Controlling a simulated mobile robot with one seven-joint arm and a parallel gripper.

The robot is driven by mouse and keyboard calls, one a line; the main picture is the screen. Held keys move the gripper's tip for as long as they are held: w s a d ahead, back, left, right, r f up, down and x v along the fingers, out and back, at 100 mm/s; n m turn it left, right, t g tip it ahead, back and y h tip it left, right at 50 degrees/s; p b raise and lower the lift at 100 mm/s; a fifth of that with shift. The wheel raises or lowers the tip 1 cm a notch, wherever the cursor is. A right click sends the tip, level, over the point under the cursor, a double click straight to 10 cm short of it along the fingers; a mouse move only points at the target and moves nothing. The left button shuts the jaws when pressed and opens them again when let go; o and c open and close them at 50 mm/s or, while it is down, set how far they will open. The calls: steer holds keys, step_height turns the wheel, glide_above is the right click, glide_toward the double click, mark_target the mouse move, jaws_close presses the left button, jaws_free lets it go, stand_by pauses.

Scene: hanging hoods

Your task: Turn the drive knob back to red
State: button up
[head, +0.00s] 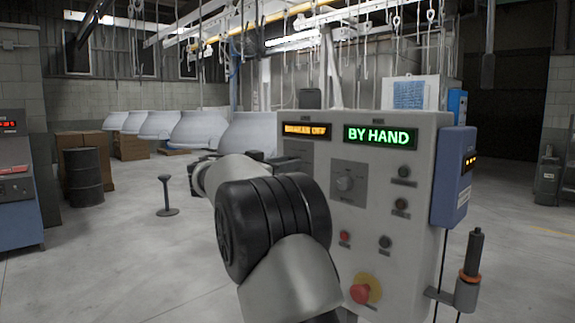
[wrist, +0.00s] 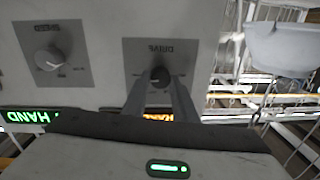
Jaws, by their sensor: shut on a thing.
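The drive knob (wrist: 160,76) is a dark round knob on a grey plate marked DRIVE, seen upside down in the wrist view. My gripper (wrist: 161,84) has its two fingers on either side of the knob and is shut on it. The marks around the knob, including any red one, are too small to read. In the head view my arm hides the knob and most of its plate on the control panel (head: 410,290). A green display (head: 380,137) reads BY HAND; an orange display (head: 304,130) beside it is hard to read.
The speed knob (head: 345,183) sits right of my arm and also shows in the wrist view (wrist: 49,58). Below are small buttons and a red emergency button (head: 360,293). A blue box (head: 453,175) is on the panel's side. Pale hoods (head: 200,130) hang at left.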

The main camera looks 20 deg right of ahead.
steer(key=shift+w+a+f+n+g+h+p, duration=0.1)
steer(key=shift+n+g+p, duration=0.2)
steer(key=shift+n+p, duration=4.4)
steer(key=shift+w+d+f+n+g+h+p, duration=0.1)
steer(key=shift+n+g+p, duration=0.2)
steer(key=shift+n+p, duration=4.4)
steer(key=shift+a+n+g+h+p, duration=0.2)
steer(key=shift+n+p, duration=1.7)
steer(key=shift+n, duration=5.6)
steer(key=shift+d, duration=0.1)
steer(key=o, duration=1)
steer(key=shift+o, duration=0.2)
